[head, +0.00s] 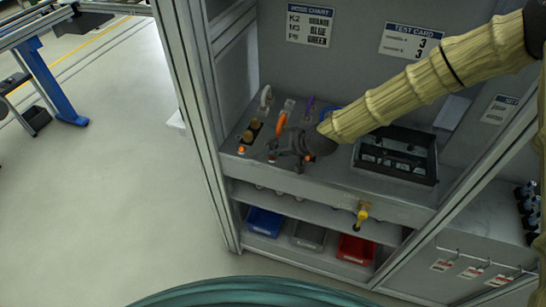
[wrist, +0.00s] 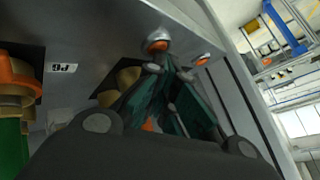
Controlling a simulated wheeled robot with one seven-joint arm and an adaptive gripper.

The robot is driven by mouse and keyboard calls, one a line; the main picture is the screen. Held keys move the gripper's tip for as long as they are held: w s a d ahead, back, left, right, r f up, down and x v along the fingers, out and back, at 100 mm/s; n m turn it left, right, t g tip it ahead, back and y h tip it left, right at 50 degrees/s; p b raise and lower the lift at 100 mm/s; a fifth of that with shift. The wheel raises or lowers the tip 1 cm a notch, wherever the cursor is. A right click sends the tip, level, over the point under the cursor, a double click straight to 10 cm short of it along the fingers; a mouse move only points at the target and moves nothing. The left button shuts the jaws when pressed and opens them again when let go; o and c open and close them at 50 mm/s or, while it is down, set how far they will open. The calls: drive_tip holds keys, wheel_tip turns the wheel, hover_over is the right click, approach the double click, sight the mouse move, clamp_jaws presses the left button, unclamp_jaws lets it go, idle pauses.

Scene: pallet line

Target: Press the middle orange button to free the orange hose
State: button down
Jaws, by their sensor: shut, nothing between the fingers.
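My gripper (head: 287,153) is shut and empty, low over the front of the workbench shelf. In the wrist view its dark green fingers (wrist: 172,68) end close to an orange button (wrist: 157,46) in a round metal collar, which looks like the middle one; I cannot tell whether they touch. A second orange button (wrist: 202,60) shows to its right, and in the head view an orange button (head: 241,149) sits left of the gripper. The orange hose (head: 281,123) stands upright behind the gripper, its lower end partly hidden.
A grey hose (head: 265,97) and a purple hose (head: 309,105) stand near the orange one. A black tray (head: 395,155) lies right of my gripper. A yellow valve (head: 362,214) hangs below the shelf front. Blue (head: 264,222) and red (head: 355,249) bins sit lower. Open floor lies left.

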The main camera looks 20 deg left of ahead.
drive_tip(key=shift+s+d+f, duration=0.1)
drive_tip(key=shift+s+f, duration=0.2)
drive_tip(key=shift+f, duration=0.2)
drive_tip(key=shift+r, duration=0.2)
drive_tip(key=shift+w+r+p, duration=0.25)
drive_tip(key=shift+r+p, duration=0.1)
drive_tip(key=shift+r, duration=0.5)
drive_tip(key=shift+r+p, duration=1.3)
drive_tip(key=shift+r, duration=1.3)
